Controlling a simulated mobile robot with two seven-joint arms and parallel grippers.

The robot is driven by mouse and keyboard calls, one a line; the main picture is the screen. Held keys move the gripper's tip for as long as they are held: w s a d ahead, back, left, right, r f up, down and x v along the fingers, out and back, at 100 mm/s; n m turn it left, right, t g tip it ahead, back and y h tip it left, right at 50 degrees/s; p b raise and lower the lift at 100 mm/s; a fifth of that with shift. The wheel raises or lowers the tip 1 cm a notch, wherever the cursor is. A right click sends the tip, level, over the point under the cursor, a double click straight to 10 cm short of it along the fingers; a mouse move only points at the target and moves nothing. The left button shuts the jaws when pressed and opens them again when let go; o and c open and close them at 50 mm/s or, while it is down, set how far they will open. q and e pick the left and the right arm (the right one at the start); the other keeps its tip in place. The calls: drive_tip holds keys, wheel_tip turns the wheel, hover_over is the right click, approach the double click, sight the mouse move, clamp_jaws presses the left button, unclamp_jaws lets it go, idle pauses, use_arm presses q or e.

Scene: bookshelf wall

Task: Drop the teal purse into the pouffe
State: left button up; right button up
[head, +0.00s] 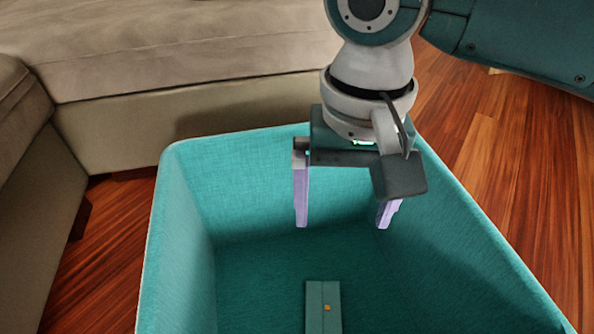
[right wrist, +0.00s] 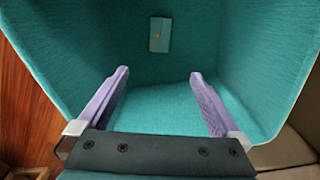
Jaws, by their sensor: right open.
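The teal pouffe (head: 190,170) is an open, fabric-lined box with rounded corners, seen from above in the head view. It also fills most of the right wrist view (right wrist: 90,40). The small teal purse (head: 323,305) with a tiny gold clasp lies on the pouffe's floor. The purse also shows in the right wrist view (right wrist: 160,35), near the top. My right gripper (head: 345,220) hangs over the pouffe's inside, fingers pointing down. Its two lilac fingers (right wrist: 160,85) are wide apart with nothing between them. It is apart from the purse. My left gripper is not in view.
A beige sofa (head: 190,55) stands behind the pouffe and along the left side. The wooden floor (head: 475,120) is bare to the right of the pouffe. The pouffe's walls surround my right gripper's fingers.

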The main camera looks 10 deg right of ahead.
wheel_tip(320, 180, up, 10)
drive_tip(key=p, duration=0.8)
